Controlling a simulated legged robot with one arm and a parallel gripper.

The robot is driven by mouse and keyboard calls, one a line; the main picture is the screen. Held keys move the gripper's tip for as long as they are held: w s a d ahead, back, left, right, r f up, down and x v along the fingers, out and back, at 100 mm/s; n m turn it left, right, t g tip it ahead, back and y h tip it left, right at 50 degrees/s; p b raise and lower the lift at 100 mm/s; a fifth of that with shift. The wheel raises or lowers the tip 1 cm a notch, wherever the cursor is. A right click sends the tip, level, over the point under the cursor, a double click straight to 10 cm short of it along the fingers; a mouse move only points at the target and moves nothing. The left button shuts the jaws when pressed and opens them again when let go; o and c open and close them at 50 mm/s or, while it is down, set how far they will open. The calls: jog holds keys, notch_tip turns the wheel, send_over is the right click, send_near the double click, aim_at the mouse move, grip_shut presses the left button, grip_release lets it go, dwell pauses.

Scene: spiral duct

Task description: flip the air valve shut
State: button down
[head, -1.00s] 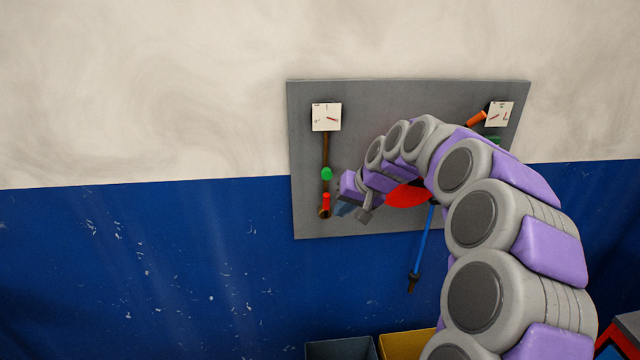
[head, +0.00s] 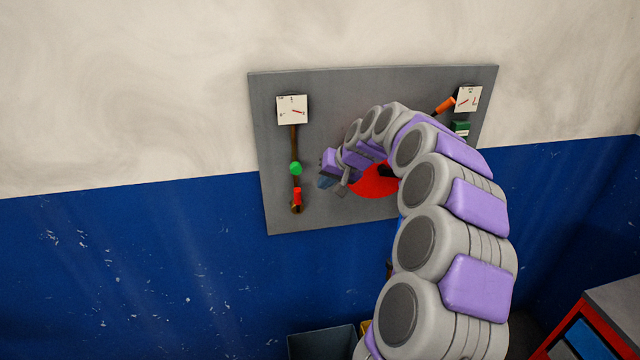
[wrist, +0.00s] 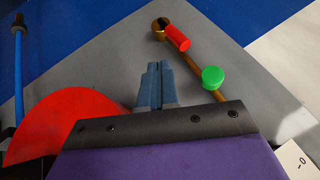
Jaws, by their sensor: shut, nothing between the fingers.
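A grey panel (head: 345,85) hangs on the wall. At its left a brown pipe runs down from a white gauge (head: 292,110), with a green knob (head: 295,168) and a red handle (head: 297,195) at a brass end. The wrist view also shows the red handle (wrist: 177,38), the green knob (wrist: 212,77) and the brass end (wrist: 159,27). My gripper (head: 325,183) is just right of this pipe, its blue-grey fingers (wrist: 155,68) together, empty and apart from the handle. Which fitting is the air valve, I cannot tell for certain.
A red disc (head: 374,181) sits mid-panel beside my gripper, partly hidden by my arm. At the right are an orange handle (head: 445,106), a second gauge (head: 468,98) and a green part (head: 460,128). A blue hose (wrist: 18,75) shows in the wrist view.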

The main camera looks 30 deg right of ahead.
aim_at(298, 195)
jog(key=w+a+f+h+p, duration=0.1)
jog(key=w+a+f+h, duration=0.1)
jog(key=f, duration=0.1)
jog(key=w+a+f+n+g+h+p, duration=0.1)
jog(key=w+a+f+h+p, duration=0.1)
jog(key=w+a, duration=0.1)
jog(key=shift+w+a+f, duration=0.25)
jog(key=shift+w+f, duration=0.1)
jog(key=shift+f, duration=0.05)
jog(key=w+a+f+n+g+h+b, duration=0.2)
jog(key=a+f+n+h+b, duration=0.2)
jog(key=a+h+b, duration=0.4)
jog(key=f+h, duration=0.1)
jog(key=h, duration=0.2)
jog(key=shift+f, duration=0.25)
dwell(0.9)
jog(key=shift+f, duration=0.25)
dwell(0.4)
jog(key=shift+a, duration=0.1)
